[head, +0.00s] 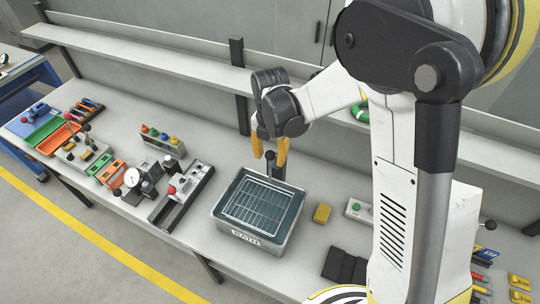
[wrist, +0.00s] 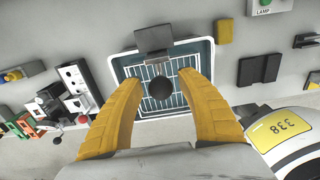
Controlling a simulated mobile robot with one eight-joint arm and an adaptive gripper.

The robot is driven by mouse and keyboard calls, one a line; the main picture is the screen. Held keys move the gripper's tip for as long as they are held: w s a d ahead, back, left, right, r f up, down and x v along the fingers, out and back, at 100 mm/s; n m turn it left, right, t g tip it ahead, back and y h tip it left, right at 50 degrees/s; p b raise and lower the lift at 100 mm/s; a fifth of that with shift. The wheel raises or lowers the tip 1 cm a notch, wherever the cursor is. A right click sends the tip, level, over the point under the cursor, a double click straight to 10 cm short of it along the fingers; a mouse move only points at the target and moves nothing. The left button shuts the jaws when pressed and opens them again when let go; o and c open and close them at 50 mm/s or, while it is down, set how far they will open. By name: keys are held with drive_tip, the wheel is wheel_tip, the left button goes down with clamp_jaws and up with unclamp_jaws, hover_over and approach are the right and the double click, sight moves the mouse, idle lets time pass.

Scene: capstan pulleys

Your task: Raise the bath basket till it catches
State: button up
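The grey bath tank (head: 222,217), marked BATH, stands on the bench with blue-green liquid in it. A wire basket (head: 262,203) lies level inside the tank, low within its rim; its grid shows in the wrist view (wrist: 135,88). A dark post (head: 275,168) rises at the tank's back edge. My gripper (head: 269,160) is above the back of the tank, its yellow fingers pointing down and apart. In the wrist view a black ball knob (wrist: 160,88) appears between the open fingers (wrist: 158,79). I cannot tell whether they touch it. A dark block (wrist: 154,40) is behind the knob.
A yellow block (head: 322,213) and a lamp box (head: 358,209) stand right of the tank. A black tray (head: 345,266) lies nearer the front. Left are a dial gauge (head: 132,178) and a lever panel (head: 182,192). A shelf (head: 150,65) runs behind.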

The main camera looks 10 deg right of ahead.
wheel_tip(320, 180, up, 8)
drive_tip(key=p, duration=0.5)
idle(0.5)
